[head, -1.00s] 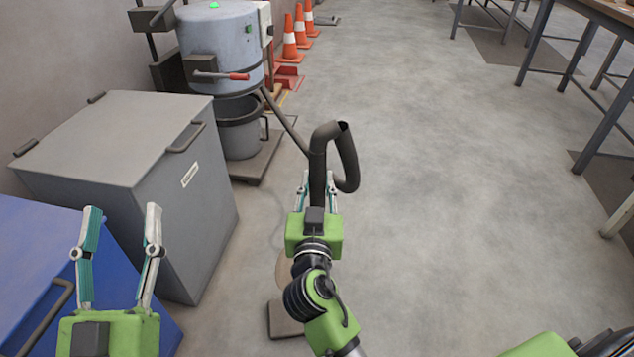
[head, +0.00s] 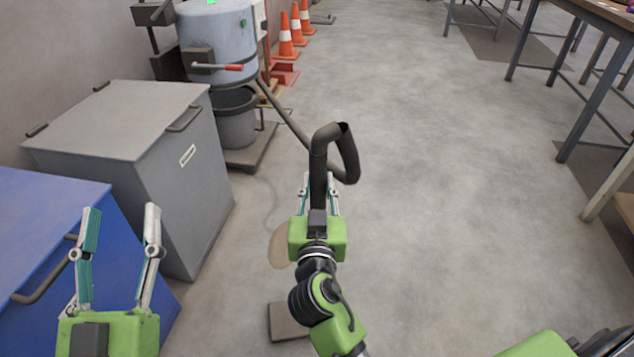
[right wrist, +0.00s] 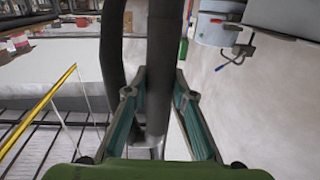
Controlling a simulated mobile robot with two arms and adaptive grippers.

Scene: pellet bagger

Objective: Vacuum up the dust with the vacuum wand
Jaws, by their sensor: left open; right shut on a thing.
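The vacuum wand (head: 319,165) is a dark grey tube with a bent top and a hose. My right gripper (head: 319,190) is shut around its upright tube, which also shows between the fingers in the right wrist view (right wrist: 160,75). A flat brown-grey plate (head: 289,322) lies low beneath my right arm. It looks like the wand's foot, but the joining part is hidden. A tan patch (head: 279,247), apparently the dust, shows on the floor left of my right gripper, partly covered by it. My left gripper (head: 120,215) is open and empty.
A grey lidded bin (head: 185,205) and a blue bin (head: 50,215) stand at the left. A grey-blue machine (head: 218,45) with a bucket stands behind them, near orange cones (head: 285,35). Tables (head: 600,25) line the right. The middle floor is clear.

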